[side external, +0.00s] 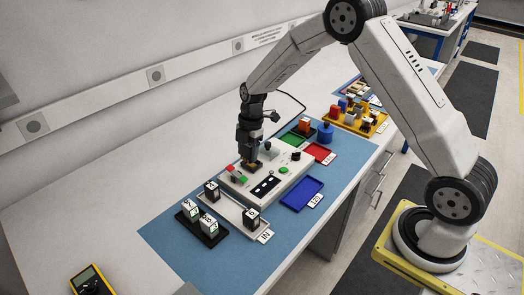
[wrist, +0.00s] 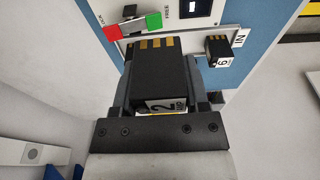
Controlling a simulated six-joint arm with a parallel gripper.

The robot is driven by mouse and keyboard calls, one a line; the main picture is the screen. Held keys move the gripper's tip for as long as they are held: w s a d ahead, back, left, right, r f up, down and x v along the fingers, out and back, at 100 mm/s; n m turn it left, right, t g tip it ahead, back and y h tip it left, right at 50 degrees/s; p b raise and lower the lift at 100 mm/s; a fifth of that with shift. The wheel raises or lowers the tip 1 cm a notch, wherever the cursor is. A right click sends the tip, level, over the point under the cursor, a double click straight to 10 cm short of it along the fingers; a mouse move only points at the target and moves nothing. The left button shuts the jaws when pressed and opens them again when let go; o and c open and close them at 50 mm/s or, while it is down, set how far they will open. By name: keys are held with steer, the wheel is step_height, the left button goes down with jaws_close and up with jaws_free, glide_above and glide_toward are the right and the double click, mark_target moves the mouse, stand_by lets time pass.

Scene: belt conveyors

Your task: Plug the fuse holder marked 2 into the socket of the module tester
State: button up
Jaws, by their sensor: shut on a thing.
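My gripper (side external: 251,163) is shut on a black fuse holder marked 2 (wrist: 162,75), which has gold contacts at its far end. In the wrist view the holder sits between the two fingers of the gripper (wrist: 160,85). The module tester (side external: 283,184) is a pale box on the blue mat, below and beside my gripper in the side view. Part of the tester (wrist: 177,24) shows in the wrist view, with a red and green lever and the word FREE. I cannot make out the socket, or whether the holder touches the tester.
A pale IN tray (side external: 231,211) with black holders stands in front of the tester; one holder (wrist: 217,48) shows in the wrist view. A black rack (side external: 213,240) holds more. A yellow multimeter (side external: 91,281) lies front left.

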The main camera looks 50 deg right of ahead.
glide_above(251, 165)
steer(key=shift+w+d+f, duration=0.1)
steer(key=shift+f, duration=0.25)
steer(key=shift+f, duration=0.15)
steer(key=shift+f, duration=3.2)
steer(key=shift+f, duration=0.8)
stand_by(0.7)
